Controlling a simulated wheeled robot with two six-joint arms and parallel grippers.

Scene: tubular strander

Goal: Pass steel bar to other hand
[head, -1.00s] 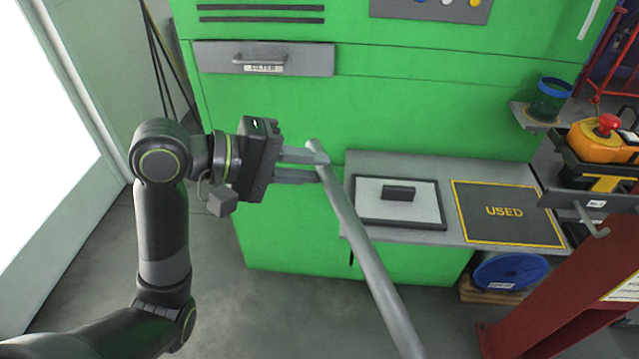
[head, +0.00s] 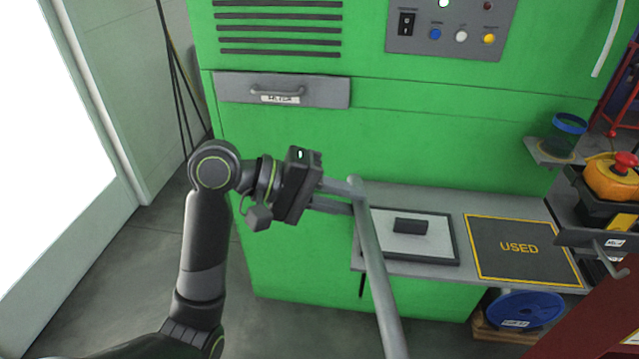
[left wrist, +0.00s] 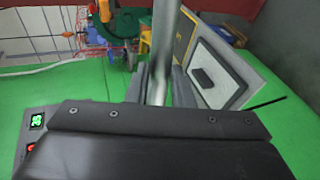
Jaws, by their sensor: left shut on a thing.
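The steel bar (head: 378,278) is a long grey round rod. It slants from its upper end near my left gripper down to the bottom edge of the head view, where its lower end is cut off. My left gripper (head: 352,198) is shut on the bar near its upper end, in front of the green cabinet. In the left wrist view the bar (left wrist: 162,50) runs up from between the fingers. My right gripper is not in view.
A grey shelf (head: 400,268) holds a white pad with a black handle (head: 410,226) and a mat marked USED (head: 520,247). A drawer (head: 283,90), a blue-rimmed cup (head: 566,135), a blue spool (head: 522,309) and an orange box with a red button (head: 611,178) are nearby.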

